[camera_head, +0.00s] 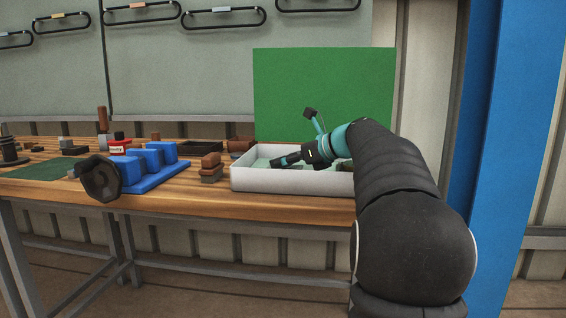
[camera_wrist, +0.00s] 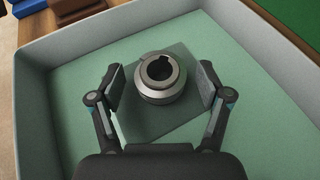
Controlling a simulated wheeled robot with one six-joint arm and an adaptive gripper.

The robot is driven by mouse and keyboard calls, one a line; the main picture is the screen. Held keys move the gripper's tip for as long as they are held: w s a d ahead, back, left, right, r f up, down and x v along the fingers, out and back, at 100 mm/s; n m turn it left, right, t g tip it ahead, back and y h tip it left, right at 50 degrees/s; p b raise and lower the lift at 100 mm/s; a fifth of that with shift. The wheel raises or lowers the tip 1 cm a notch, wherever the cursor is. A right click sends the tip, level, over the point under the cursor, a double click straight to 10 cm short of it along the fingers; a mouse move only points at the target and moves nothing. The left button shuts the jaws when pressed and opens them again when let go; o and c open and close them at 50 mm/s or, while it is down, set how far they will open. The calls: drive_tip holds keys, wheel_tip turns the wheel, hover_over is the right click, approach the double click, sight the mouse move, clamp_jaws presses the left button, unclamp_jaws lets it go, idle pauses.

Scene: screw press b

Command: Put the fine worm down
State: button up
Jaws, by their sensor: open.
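The fine worm (camera_wrist: 161,78) appears to be the round metal part with a keyed bore in the wrist view. It stands upright, bore facing up, over a grey-green square pad (camera_wrist: 150,123) inside the white tray (camera_head: 290,181). My gripper (camera_wrist: 160,86) is open, with one finger on each side of the worm and a visible gap on both sides. In the head view my gripper (camera_head: 287,160) reaches down into the tray. The worm cannot be made out in that view. Its underside is hidden, so I cannot tell how firmly it rests on the pad.
The tray walls stand around my gripper, with bare green floor beside the pad. Left of the tray are a brown-topped brush-like block (camera_head: 210,167) and a blue fixture (camera_head: 155,170) with a black round part (camera_head: 101,178). A green panel (camera_head: 320,85) stands behind the tray.

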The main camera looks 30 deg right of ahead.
drive_tip(key=p+v, duration=0.1)
drive_tip(key=v, duration=0.9)
drive_tip(key=shift+s+d+r, duration=0.1)
drive_tip(key=shift+s+r, duration=0.05)
drive_tip(key=shift+s, duration=0.15)
